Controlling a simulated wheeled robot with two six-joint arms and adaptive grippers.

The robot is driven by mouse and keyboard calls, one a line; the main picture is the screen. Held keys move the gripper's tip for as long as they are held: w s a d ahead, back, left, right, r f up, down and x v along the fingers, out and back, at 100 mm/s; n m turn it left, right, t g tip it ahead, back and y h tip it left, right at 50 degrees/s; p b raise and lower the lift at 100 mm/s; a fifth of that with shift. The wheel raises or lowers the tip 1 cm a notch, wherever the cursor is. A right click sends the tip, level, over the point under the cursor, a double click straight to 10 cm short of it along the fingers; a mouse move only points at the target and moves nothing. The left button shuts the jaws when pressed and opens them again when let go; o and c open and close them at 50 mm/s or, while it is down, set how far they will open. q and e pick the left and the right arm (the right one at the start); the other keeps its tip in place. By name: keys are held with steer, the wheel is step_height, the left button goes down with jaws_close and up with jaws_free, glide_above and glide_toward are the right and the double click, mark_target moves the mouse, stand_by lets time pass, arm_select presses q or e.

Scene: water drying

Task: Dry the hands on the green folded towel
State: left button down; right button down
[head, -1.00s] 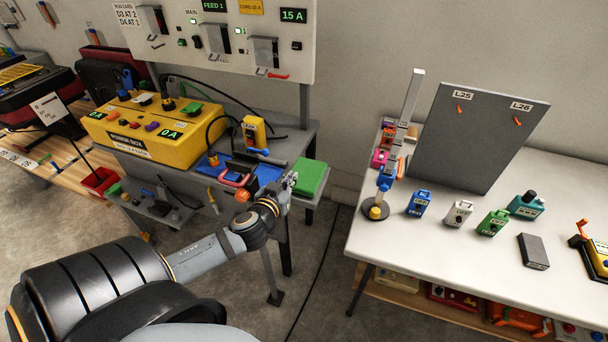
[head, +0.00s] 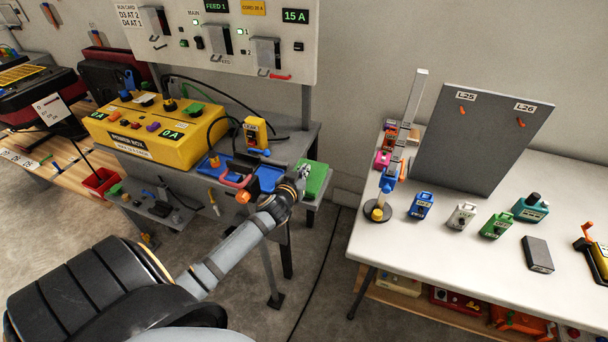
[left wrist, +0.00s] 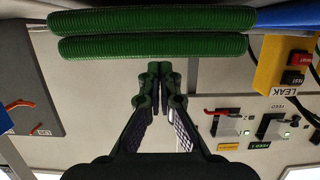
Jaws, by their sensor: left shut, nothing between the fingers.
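The green folded towel (head: 318,181) lies at the right end of the grey bench. It also shows in the left wrist view (left wrist: 150,47) as two stacked ribbed layers across the top. My left gripper (head: 304,172) is shut and empty, at the towel's left side, and hides part of it in the head view. In the left wrist view the closed fingertips (left wrist: 160,66) point at the towel's edge, very close to it. I cannot tell whether they touch. My right gripper is not in view.
A yellow power box (head: 150,130) stands farther left. A white table (head: 465,255) with small devices is at the right, across a floor gap.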

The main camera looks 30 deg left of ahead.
arm_select(q)
steer(key=shift+f, duration=0.7)
